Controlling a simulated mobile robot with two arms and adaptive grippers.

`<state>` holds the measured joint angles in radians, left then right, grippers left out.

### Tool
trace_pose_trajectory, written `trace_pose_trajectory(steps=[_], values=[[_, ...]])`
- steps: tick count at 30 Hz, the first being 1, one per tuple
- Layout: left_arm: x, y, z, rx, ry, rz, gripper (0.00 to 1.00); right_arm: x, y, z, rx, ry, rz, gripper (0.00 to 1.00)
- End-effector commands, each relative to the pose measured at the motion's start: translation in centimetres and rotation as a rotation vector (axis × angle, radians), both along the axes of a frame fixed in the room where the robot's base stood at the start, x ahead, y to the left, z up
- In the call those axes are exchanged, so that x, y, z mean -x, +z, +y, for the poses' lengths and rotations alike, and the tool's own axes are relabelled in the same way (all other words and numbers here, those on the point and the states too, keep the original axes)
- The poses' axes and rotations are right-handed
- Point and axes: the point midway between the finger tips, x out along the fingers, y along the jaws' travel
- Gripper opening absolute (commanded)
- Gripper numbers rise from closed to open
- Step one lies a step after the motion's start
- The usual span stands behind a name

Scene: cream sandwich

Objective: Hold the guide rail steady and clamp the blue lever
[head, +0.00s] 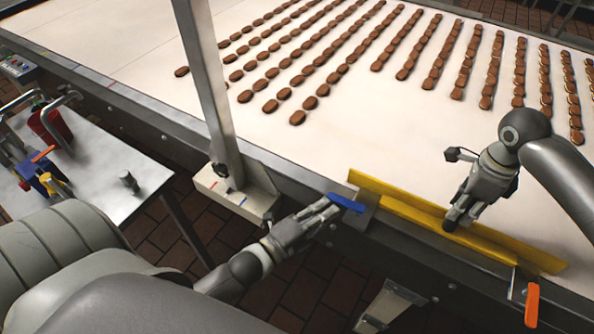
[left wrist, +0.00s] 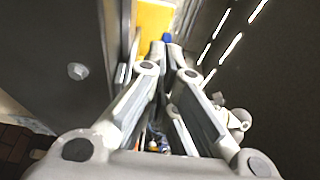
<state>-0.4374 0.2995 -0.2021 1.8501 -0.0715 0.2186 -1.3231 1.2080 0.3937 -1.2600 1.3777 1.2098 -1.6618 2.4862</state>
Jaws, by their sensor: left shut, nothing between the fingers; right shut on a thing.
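The yellow guide rail (head: 410,213) lies along the near edge of the conveyor belt. My right gripper (head: 452,222) is shut on the rail near its middle. The blue lever (head: 346,203) sits on a grey block at the rail's left end. My left gripper (head: 331,207) is shut with nothing between its fingers, its tips close to the lever. In the left wrist view, the fingers of my left gripper (left wrist: 170,48) are together, with a bit of the blue lever (left wrist: 167,37) just beyond them. Whether the tips touch it I cannot tell. The rail shows yellow behind (left wrist: 153,18).
Rows of brown biscuits (head: 350,60) lie on the white belt (head: 100,32). A grey post (head: 207,80) stands left of the lever on a pale bracket. An orange lever (head: 532,305) is at the rail's right end. A side table (head: 100,160) with tools stands left.

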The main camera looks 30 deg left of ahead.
Motion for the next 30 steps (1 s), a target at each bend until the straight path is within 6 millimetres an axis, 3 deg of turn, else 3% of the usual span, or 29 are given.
trace_pose_trajectory(steps=[8,18,24,30], values=[[4.2,-0.1,-0.3,0.002,0.001,0.005,0.00,0.0,0.0,0.0,-0.001,0.001,-0.001,0.00],[9.6,-0.1,4.9,-0.002,0.000,0.003,0.00,0.0,0.0,0.0,-0.001,0.001,-0.001,0.00],[11.0,0.0,6.2,-0.002,0.000,0.002,0.00,0.0,0.0,0.1,-0.001,0.001,-0.001,0.00],[11.3,0.1,6.2,0.034,0.006,0.004,0.00,0.0,0.1,0.1,-0.001,0.001,-0.001,0.00]])
